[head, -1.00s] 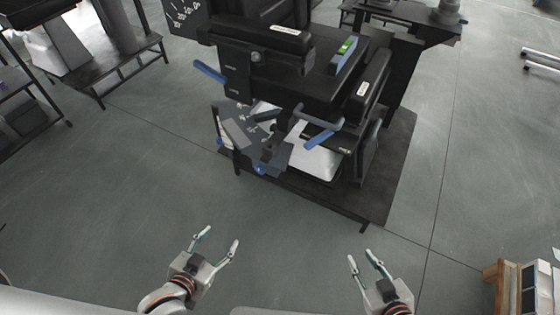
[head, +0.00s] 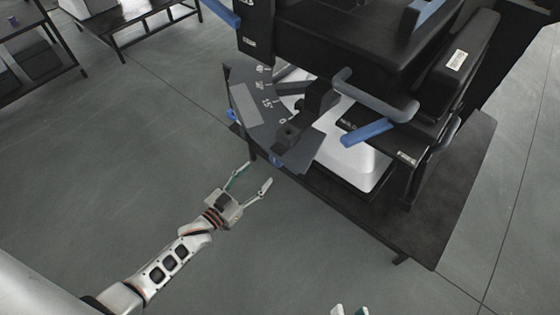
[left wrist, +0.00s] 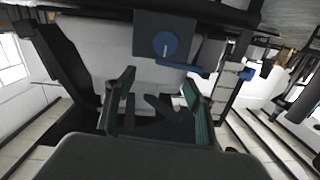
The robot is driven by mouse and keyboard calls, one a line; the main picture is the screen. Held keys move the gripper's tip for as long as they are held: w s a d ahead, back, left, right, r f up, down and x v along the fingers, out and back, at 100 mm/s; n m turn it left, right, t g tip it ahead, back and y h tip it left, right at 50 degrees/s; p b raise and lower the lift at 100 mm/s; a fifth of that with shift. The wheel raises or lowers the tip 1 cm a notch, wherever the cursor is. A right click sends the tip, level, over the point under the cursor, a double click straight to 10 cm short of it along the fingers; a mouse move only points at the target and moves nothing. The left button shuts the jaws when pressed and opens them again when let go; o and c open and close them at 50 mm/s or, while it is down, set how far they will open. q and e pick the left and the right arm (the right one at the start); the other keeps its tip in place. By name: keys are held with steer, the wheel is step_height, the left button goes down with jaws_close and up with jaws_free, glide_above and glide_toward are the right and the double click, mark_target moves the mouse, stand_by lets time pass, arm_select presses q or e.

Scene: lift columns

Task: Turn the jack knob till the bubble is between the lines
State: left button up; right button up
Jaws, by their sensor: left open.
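The black machine (head: 340,35) stands ahead with a grey angle-scale plate (head: 245,95) on its near side. Small blue knobs show at the plate's edge, one at its lower end (head: 277,160). In the left wrist view a round blue knob (left wrist: 165,44) on a dark block faces me; I cannot tell which knob is the jack's. The level (head: 430,12) is cut off by the top edge, so its bubble is hidden. My left gripper (head: 257,174) is open, empty and apart from the machine, below the plate.
A blue-ended lever (head: 368,132) and a grey bent handle (head: 380,95) stick out above the white base part. The machine stands on a dark low platform (head: 440,220). The floor at the left front is clear; dark benches (head: 125,25) stand at far left.

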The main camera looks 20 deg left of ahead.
arm_select(q)
steer(key=b, duration=0.2)
glide_toward(274, 162)
steer(key=w, duration=0.1)
steer(key=shift+h, duration=0.4)
steer(key=x, duration=0.2)
steer(key=b+x, duration=0.1)
steer(key=x, duration=0.1)
steer(key=b+x, duration=0.1)
steer(key=x, duration=0.2)
steer(key=shift+f, duration=0.35)
steer(key=shift+w+d+r, duration=0.2)
steer(key=shift+w+d, duration=0.05)
steer(key=shift+w, duration=0.4)
arm_select(e)
steer(key=shift+a+f+m, duration=0.15)
steer(key=shift+a+m, duration=0.35)
steer(key=shift+m, duration=0.65)
steer(key=shift+a+f+m, duration=0.15)
steer(key=shift+a+m, duration=0.3)
steer(key=shift+m, duration=0.7)
arm_select(q)
steer(key=c, duration=1.1)
